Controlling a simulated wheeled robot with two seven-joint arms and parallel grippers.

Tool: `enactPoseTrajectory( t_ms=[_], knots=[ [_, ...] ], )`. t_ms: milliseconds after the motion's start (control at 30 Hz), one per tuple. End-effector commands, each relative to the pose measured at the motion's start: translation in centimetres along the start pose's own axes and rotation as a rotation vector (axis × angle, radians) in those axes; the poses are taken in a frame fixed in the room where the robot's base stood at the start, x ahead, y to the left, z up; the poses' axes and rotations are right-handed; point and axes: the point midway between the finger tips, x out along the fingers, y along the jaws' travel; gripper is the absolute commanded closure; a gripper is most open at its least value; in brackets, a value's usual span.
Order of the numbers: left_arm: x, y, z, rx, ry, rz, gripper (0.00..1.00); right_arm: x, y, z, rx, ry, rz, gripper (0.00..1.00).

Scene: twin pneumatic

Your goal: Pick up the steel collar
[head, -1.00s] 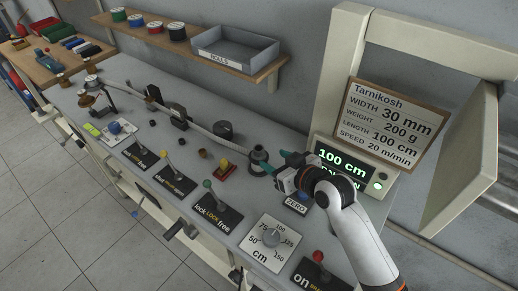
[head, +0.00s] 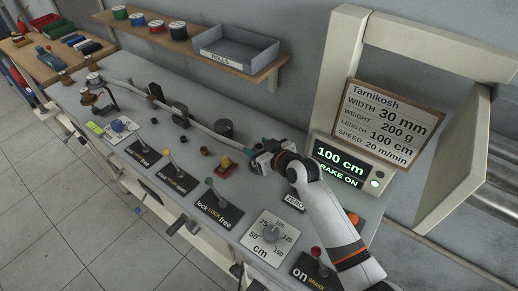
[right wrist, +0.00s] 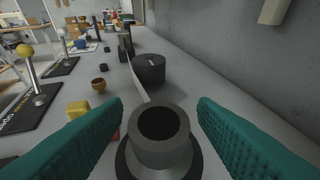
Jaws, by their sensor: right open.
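A grey, round collar-like piece (right wrist: 160,135) with a dark hollow top stands upright on a wider dark base in the right wrist view. I take it for the steel collar. My right gripper (right wrist: 160,130) is open, with one teal finger on each side of the piece and a visible gap on both sides. In the head view my right gripper (head: 255,150) is over the same spot and mostly hides the piece. My left gripper is not in view.
A dark cylinder (right wrist: 149,69) stands just beyond the collar, with a pale strip running past it. A yellow-topped block (head: 225,163) and a small brown cup (right wrist: 99,84) are close by. Levers, a dial (head: 270,233) and a display (head: 341,164) line the bench.

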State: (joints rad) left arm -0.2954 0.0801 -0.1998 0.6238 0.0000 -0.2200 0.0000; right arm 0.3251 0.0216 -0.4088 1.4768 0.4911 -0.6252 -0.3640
Motion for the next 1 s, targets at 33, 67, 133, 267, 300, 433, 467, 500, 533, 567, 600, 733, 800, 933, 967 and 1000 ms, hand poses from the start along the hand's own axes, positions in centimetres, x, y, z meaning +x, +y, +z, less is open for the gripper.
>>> enactPoseTrajectory(
  t_ms=[33,67,133,267,300,433,467,500,533,567,600,733,800,933,967,1000],
  knots=[
    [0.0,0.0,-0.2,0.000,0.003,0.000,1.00,0.0,0.0,0.0,0.000,0.000,0.000,0.47],
    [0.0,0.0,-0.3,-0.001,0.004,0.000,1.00,0.0,0.0,0.0,0.000,0.000,0.000,0.47],
    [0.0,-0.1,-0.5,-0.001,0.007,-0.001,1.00,0.0,0.0,0.0,0.000,0.000,0.000,0.52],
    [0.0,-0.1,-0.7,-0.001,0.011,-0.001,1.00,0.0,0.0,0.0,0.000,0.000,0.000,0.73],
    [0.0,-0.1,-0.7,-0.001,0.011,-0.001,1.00,0.0,0.0,0.0,0.000,0.000,0.000,0.80],
    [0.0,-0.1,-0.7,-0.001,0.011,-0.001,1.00,-0.1,0.0,0.1,0.000,-0.001,0.000,0.98],
    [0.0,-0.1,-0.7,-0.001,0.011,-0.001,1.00,-0.1,0.0,0.1,0.000,-0.001,0.000,0.98],
    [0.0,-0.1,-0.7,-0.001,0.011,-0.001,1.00,-0.1,0.0,0.0,0.000,-0.001,0.000,0.98],
    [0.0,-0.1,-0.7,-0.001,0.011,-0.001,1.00,-0.1,0.0,0.0,0.000,-0.001,0.000,0.98],
    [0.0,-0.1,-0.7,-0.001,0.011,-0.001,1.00,-0.1,0.0,0.0,0.000,-0.001,0.000,0.98],
    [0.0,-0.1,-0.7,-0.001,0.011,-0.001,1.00,-0.1,0.0,0.1,0.000,-0.001,0.000,0.98],
    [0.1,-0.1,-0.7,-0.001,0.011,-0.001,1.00,-0.3,0.0,0.8,-0.002,-0.004,0.000,0.98],
    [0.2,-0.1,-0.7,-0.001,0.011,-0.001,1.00,-0.7,0.0,1.7,-0.003,-0.005,0.000,0.98],
    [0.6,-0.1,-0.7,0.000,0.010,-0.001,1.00,-1.6,0.0,4.2,-0.005,-0.008,-0.001,0.98],
    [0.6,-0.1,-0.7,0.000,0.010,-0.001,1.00,-1.9,0.0,4.7,-0.004,-0.007,0.000,0.98],
    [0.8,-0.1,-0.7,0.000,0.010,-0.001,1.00,-2.2,0.0,5.5,-0.004,-0.007,0.000,0.98]
  ],
)
